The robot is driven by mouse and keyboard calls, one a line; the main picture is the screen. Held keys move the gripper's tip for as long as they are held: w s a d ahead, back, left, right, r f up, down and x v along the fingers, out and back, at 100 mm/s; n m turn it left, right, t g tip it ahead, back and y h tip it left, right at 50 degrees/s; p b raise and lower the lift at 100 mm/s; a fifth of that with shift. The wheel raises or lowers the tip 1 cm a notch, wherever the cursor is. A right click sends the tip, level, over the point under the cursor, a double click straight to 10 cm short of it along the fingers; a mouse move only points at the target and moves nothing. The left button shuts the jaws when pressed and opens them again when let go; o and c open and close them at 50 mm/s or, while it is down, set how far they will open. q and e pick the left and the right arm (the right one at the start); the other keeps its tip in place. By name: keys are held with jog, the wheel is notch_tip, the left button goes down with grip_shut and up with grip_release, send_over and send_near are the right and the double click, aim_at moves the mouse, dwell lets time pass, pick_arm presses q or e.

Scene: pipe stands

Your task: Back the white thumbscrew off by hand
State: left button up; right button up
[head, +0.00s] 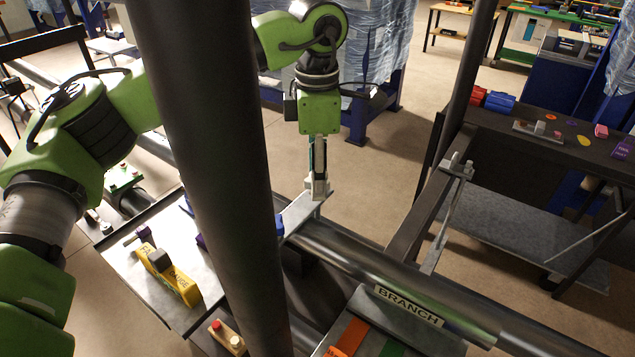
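My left gripper (318,190) points straight down over the light grey plate (303,212) beside the big pipe. Its fingers look close together from this side, and I cannot tell whether they are open or hold anything. No white thumbscrew can be made out with certainty at the fingertips. A small white knob (237,342) stands beside a red knob (217,325) on a wooden block at the lower front, well away from my gripper. I cannot tell whether it is the thumbscrew. My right gripper is not in view.
A thick dark upright post (215,160) crosses the view and hides part of the bench. A horizontal pipe (365,262) runs behind the BRANCH label (408,306). A tray (185,315) holds a yellow block (172,277). A dark bench (500,125) stands at right.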

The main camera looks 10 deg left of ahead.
pick_arm(q)
notch_tip(320, 180, up, 6)
jog(key=p, duration=0.4)
jog(key=shift+r, duration=0.1)
notch_tip(320, 180, up, 12)
dwell(0.7)
